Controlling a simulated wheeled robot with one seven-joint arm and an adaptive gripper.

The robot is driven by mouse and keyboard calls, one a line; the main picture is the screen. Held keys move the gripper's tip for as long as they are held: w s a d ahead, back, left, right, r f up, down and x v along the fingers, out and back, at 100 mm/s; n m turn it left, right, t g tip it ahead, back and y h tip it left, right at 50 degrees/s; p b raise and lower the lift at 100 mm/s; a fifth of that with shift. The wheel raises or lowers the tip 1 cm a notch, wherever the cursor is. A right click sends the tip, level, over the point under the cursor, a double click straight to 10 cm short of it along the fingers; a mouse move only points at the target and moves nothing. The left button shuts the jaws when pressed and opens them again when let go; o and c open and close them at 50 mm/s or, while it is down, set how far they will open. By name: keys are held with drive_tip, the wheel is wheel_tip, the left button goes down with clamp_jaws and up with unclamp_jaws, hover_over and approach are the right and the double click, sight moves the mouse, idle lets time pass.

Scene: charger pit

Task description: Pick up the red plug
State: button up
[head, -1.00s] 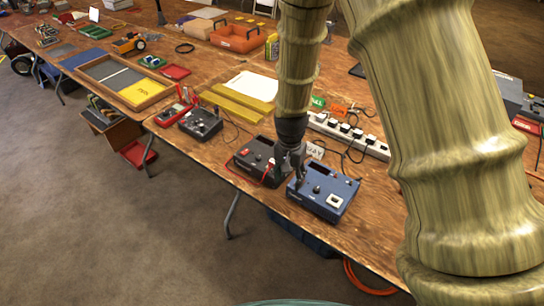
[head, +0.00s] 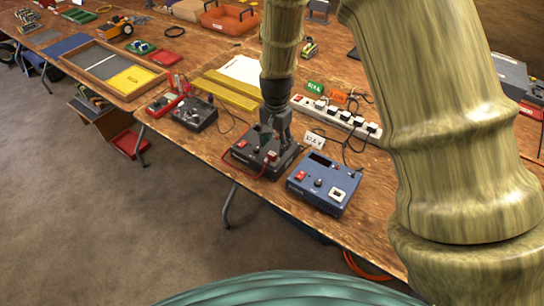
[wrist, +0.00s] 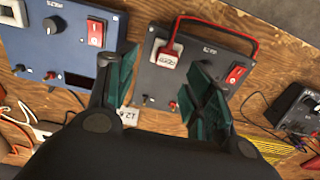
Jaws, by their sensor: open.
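The red plug (wrist: 168,57) has a pale label on its face and a red cable. It sits on the top panel of a black box (wrist: 203,78), and its cable loops over the box's edge. In the head view the plug (head: 272,156) shows beside my fingers on the black box (head: 252,158). My gripper (wrist: 165,62) is open and empty. In the wrist view its two green-padded fingers appear on either side of the plug; whether they touch it I cannot tell. In the head view my gripper (head: 271,142) points down over the box.
A blue box (head: 323,184) with a red switch stands close to the right. A white power strip (head: 338,118) lies behind. A dark meter box (head: 194,113) and yellow bars (head: 231,91) lie to the left. The wooden table's front edge is near.

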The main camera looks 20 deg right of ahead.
sight(272, 153)
drive_tip(key=shift+w+a+f+p, duration=0.15)
drive_tip(key=shift+f+p, duration=0.15)
drive_tip(key=shift+f, duration=0.35)
drive_tip(key=shift+a+f+p, duration=0.15)
drive_tip(key=shift+f+p, duration=0.1)
drive_tip(key=shift+f, duration=0.4)
drive_tip(key=shift+w+a+f+p, duration=0.15)
drive_tip(key=shift+f+p, duration=0.15)
drive_tip(key=shift+f, duration=0.35)
drive_tip(key=shift+s+f, duration=0.1)
drive_tip(key=shift+f, duration=0.6)
drive_tip(key=shift+c, duration=0.2)
drive_tip(key=c, duration=1.1)
